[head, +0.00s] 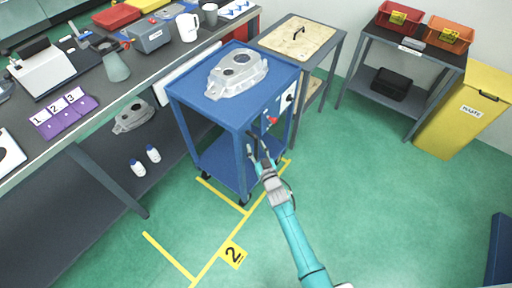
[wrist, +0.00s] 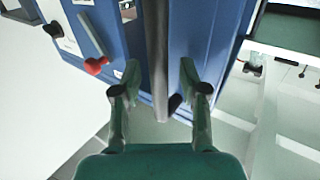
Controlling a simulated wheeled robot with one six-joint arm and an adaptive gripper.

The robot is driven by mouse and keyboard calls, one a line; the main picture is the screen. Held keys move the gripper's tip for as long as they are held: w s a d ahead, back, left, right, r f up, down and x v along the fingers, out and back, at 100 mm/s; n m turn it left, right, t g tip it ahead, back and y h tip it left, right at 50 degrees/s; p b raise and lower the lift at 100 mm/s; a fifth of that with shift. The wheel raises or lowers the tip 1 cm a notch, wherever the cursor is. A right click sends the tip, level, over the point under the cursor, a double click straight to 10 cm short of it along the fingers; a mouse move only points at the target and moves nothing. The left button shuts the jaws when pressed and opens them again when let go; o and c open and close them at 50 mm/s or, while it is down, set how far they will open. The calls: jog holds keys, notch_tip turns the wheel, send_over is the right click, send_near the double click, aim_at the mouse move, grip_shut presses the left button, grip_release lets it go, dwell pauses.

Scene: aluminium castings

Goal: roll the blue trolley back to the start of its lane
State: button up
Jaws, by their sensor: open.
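The blue trolley (head: 222,158) stands upright on the green floor, with a grey casting (head: 237,73) on its top. My gripper (head: 258,148) is at the trolley's near right side. In the wrist view my gripper (wrist: 159,72) is open, with one finger on each side of a grey upright bar (wrist: 157,30) on the trolley (wrist: 205,40). I cannot tell whether the fingers touch it. A red knob (wrist: 96,66) shows to the left.
A long workbench (head: 95,115) runs along the trolley's left. A small table (head: 262,38) stands just behind it. A shelf table (head: 437,58) with bins and a yellow waste bin (head: 462,120) stand at the right. Floor is clear at right and around the number mark.

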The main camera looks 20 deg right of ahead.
jog(key=shift+w, duration=0.35)
jog(key=shift+c, duration=0.2)
grip_shut()
jog(key=shift+s+a, duration=0.1)
